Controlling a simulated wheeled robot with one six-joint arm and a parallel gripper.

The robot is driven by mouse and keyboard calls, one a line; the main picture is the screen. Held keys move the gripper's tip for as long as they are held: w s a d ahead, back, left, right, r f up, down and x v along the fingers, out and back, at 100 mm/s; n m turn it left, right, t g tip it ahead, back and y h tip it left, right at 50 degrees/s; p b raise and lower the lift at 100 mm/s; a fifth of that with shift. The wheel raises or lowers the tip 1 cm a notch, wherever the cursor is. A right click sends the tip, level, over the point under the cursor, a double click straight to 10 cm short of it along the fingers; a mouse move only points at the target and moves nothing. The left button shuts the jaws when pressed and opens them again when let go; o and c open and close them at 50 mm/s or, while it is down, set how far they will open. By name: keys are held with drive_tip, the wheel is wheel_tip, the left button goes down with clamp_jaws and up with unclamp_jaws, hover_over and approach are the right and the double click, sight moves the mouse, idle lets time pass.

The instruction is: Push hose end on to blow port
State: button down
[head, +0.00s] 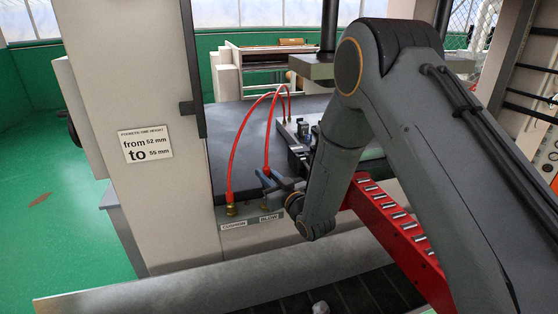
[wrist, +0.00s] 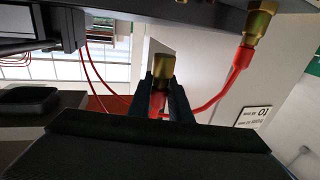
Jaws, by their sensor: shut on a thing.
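A red hose (head: 266,137) runs from the die down to my gripper (head: 272,181). In the wrist view my gripper (wrist: 161,98) is shut on the hose end, with a brass-coloured ferrule (wrist: 163,66) standing out beyond the dark fingertips. In the head view the fingers are just above the BLOW label (head: 269,217), over the brass blow port (head: 265,207), which is small and partly hidden. Whether the hose end touches the port cannot be told. A second red hose (head: 233,155) is seated on the brass CUSHION port (head: 231,209), which also shows in the wrist view (wrist: 259,22).
The press column (head: 130,120) with a height sign stands left of the ports. A dark bed (head: 226,140) lies behind them. A metal rail (head: 150,290) crosses the front. A red bar with slots (head: 395,220) is to the right, beneath my arm.

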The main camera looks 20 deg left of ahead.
drive_tip(key=shift+s+a+f, duration=0.15)
drive_tip(key=shift+s+f, duration=0.1)
drive_tip(key=shift+a+f+b, duration=0.1)
drive_tip(key=shift+f+b, duration=0.4)
drive_tip(key=shift+f, duration=0.25)
drive_tip(key=shift+f+b, duration=1.2)
drive_tip(key=shift+f, duration=1.05)
drive_tip(key=shift+f+b, duration=0.15)
drive_tip(key=shift+b, duration=0.4)
drive_tip(key=c, duration=1.1)
unclamp_jaws()
